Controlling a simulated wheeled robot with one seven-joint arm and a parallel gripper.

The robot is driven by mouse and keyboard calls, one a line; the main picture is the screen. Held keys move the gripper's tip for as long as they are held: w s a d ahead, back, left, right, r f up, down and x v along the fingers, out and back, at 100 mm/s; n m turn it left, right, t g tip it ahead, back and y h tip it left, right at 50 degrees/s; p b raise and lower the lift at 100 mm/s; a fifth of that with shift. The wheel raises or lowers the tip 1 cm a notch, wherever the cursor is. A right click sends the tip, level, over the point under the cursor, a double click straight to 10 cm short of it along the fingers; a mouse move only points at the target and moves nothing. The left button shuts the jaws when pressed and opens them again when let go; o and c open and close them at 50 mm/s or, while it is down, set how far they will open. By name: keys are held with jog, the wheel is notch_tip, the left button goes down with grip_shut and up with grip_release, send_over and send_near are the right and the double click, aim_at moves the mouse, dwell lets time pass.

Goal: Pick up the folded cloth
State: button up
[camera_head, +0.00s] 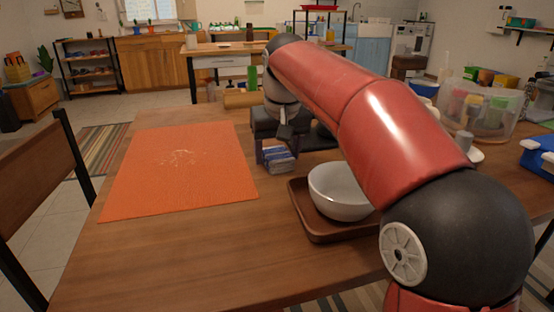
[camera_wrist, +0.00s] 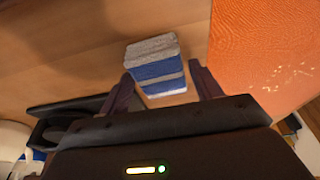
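The folded cloth (camera_head: 279,161) is a small block with blue, white and grey stripes. It lies on the wooden table just right of the orange mat. In the wrist view the cloth (camera_wrist: 156,62) sits between and slightly beyond the fingertips. My gripper (camera_head: 273,146) is low over the table right at the cloth. In the wrist view my gripper (camera_wrist: 162,73) is open, with one finger on each side of the cloth. A gap shows between the cloth and the right finger; the left finger is very close, and I cannot tell if it touches.
The orange mat (camera_head: 180,170) with pale crumbs lies to the left. A white bowl (camera_head: 340,190) stands on a brown tray (camera_head: 318,229) to the right of the cloth. A clear container (camera_head: 478,112) stands at the back right. The table's front left is free.

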aim_at(278, 153)
jog(key=c, duration=0.7)
notch_tip(278, 153, up, 20)
jog(key=p, duration=0.7)
jog(key=shift+p, duration=0.4)
jog(key=o, duration=0.4)
jog(key=c, duration=0.3)
jog(key=shift+c, duration=0.2)
